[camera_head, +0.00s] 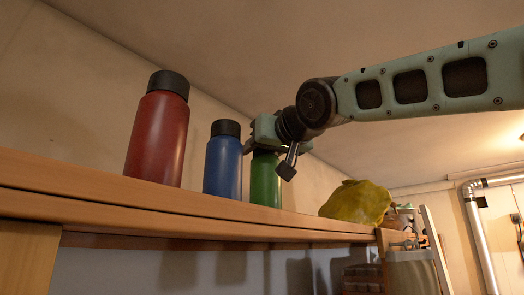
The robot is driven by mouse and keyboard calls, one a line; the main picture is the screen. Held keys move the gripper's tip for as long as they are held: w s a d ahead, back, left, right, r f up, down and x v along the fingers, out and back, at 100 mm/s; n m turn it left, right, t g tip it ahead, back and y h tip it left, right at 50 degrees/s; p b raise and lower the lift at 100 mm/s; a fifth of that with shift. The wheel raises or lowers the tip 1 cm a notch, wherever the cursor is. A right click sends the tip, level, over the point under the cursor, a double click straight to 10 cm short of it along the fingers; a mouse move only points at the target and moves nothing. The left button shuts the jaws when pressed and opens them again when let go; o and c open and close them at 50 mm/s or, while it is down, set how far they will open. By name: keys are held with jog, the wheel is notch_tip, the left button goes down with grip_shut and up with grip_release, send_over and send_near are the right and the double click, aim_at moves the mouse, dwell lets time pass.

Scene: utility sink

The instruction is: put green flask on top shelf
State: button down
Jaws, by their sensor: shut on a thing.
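The green flask (265,183) is upright at the top shelf (150,204), just right of the blue flask (223,165). Its top is hidden by my gripper (275,148), which is shut on the flask from above and from the right. The flask's lower end is partly cut off by the shelf's front edge, so I cannot tell whether its base touches the board. A red flask (158,135) with a black cap stands farther left on the same shelf.
A crumpled yellow cloth-like thing (356,203) lies on the shelf to the right. Some shelf room is clear between it and the green flask. The blue flask is close on the left. A metal pipe (480,235) runs down the far right wall.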

jog(key=shift+f, duration=0.1)
jog(key=c, duration=0.7)
grip_release()
jog(key=shift+s+d+b, duration=0.1)
jog(key=shift+s+b, duration=0.1)
jog(key=shift+b, duration=0.1)
jog(key=b+v, duration=0.6)
jog(key=v, duration=0.5)
jog(key=shift+s+d, duration=0.15)
jog(key=shift+s, duration=0.1)
